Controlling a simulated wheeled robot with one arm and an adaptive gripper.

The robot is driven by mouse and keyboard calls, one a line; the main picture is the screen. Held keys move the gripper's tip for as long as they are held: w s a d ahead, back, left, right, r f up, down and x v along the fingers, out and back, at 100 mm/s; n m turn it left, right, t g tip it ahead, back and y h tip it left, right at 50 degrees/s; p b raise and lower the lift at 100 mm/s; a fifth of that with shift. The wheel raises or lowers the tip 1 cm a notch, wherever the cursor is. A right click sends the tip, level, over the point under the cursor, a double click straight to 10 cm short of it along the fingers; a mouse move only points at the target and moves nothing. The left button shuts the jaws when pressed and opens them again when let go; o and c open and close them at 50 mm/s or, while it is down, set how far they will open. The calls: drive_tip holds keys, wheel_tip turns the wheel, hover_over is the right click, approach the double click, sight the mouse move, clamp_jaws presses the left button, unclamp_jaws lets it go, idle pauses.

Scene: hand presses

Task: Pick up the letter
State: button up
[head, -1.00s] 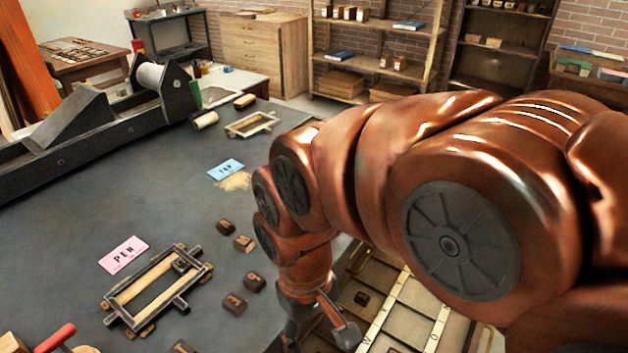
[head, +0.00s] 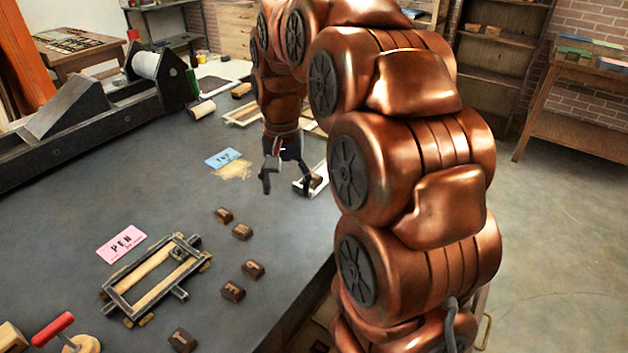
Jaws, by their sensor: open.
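Several small brown letter blocks lie loose on the dark press table (head: 120,205): one at the upper end (head: 223,215), one just below it (head: 242,231), a pair lower down (head: 253,269) (head: 232,291), and one near the bottom edge (head: 183,340). Which of them is the letter of the task I cannot tell. Another brown block (head: 316,181) sits in a pale tray (head: 312,188) at the table's right edge. My gripper (head: 283,190) is open and empty, pointing down over the table just left of that tray, apart from the loose blocks.
A pink PEN card (head: 121,244) lies beside a wood-and-metal frame (head: 155,278). A blue card (head: 222,157) lies near a pale patch. A red-handled tool (head: 54,330) is at lower left. The long press (head: 95,115) stands behind. Bare table lies between.

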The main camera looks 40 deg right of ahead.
drive_tip(key=w+d+f+m, duration=0.2)
drive_tip(key=w+d+m, duration=0.2)
drive_tip(key=w+d, duration=0.5)
drive_tip(key=m, duration=0.2)
hover_over(316, 175)
drive_tip(key=shift+s+d+f+t, duration=0.2)
drive_tip(key=shift+f+t, duration=0.1)
drive_tip(key=shift+f, duration=1.45)
drive_tip(key=shift+w+a+f+p, duration=0.15)
drive_tip(key=shift+f+p, duration=0.4)
drive_tip(key=shift+f, duration=0.8)
drive_tip(key=shift+w+a+f+p, duration=0.1)
drive_tip(key=shift+f+p, duration=0.4)
drive_tip(key=shift+f, duration=0.85)
drive_tip(key=c, duration=0.9)
drive_tip(key=shift+r, duration=0.1)
drive_tip(key=shift+c, duration=0.2)
